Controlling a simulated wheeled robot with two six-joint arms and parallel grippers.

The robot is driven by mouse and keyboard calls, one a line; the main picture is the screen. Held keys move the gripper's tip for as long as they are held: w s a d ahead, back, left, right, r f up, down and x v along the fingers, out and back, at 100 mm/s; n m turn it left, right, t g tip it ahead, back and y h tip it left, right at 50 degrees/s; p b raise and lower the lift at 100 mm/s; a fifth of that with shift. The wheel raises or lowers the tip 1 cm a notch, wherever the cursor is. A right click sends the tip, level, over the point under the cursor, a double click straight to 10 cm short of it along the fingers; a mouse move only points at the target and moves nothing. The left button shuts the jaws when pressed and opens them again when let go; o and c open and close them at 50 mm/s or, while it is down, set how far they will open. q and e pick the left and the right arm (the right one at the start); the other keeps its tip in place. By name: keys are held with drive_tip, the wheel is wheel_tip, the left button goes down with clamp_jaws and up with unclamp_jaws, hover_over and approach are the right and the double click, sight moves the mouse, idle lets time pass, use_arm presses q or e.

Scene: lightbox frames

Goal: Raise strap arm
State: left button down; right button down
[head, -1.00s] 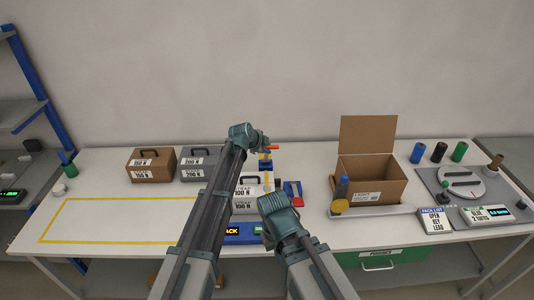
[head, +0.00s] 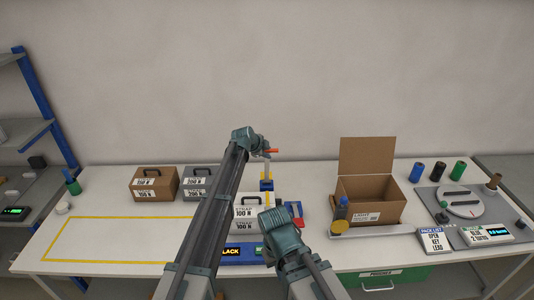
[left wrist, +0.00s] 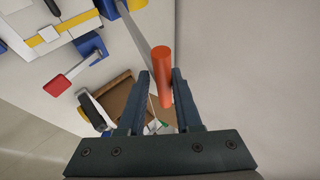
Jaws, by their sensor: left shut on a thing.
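The strap arm's orange handle (head: 272,150) is above its blue and yellow post (head: 267,184), with a grey shaft (head: 267,169) showing between them. My left gripper (head: 265,152) is shut on this handle. In the left wrist view the handle (left wrist: 162,75) is a round bar between the two fingers (left wrist: 158,100). A white case (head: 247,213) labelled STRAP 100 N stands in front of the post, partly hidden by my left arm. My right gripper (head: 270,245) is low in front of the case; its fingers cannot be made out.
A red and blue part (head: 293,210) is right of the white case. A brown case (head: 154,183) and a grey case (head: 197,182) stand left. An open cardboard box (head: 370,205) stands right. The yellow-outlined area (head: 105,262) is empty.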

use_arm(q)
drive_tip(key=shift+w, duration=0.15)
drive_tip(key=c, duration=1)
unclamp_jaws()
drive_tip(key=shift+o, duration=1.2)
drive_tip(key=shift+w+f, duration=0.1)
drive_tip(key=shift+f, duration=0.05)
drive_tip(key=shift+s, duration=0.2)
drive_tip(key=p+v, duration=0.5)
drive_tip(key=v, duration=0.2)
drive_tip(key=shift+r, duration=0.25)
